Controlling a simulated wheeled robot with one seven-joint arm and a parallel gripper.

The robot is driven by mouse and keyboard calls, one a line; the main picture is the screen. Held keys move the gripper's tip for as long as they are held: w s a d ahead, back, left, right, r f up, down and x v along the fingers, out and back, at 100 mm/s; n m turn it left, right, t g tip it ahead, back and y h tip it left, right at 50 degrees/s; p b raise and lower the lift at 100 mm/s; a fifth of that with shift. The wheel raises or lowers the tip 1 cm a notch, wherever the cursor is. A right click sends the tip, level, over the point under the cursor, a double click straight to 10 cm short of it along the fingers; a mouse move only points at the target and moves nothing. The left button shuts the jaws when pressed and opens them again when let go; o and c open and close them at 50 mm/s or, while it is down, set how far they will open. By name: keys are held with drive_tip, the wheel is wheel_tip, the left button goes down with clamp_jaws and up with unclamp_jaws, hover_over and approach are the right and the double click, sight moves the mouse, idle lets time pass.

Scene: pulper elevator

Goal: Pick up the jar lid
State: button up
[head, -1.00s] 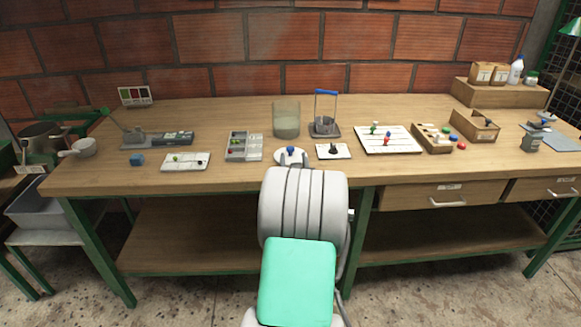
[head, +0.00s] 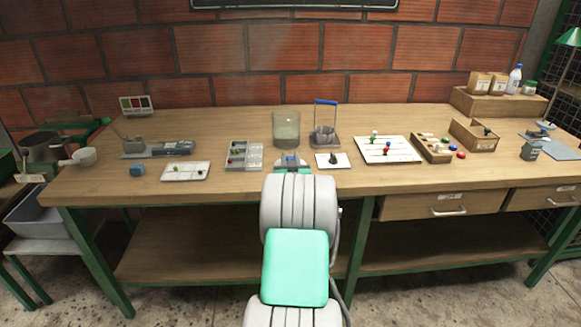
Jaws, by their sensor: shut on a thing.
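The jar lid (head: 291,158) is a small pale disc with a blue knob, at the middle of the workbench near its front edge. Most of it is hidden behind my gripper (head: 291,161). My gripper is shut on the lid, seen from behind my own arm. I cannot tell whether the lid touches the bench or is just above it. The glass jar (head: 286,128) stands upright behind the lid, open at the top.
A grey compartment tray (head: 261,157) is just left of the lid. A white card with a dark piece (head: 343,160) and a blue-handled wire stand (head: 326,104) are to the right. A white pegged board (head: 407,149) lies farther right. Bare bench lies along the front edge.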

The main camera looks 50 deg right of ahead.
clamp_jaws()
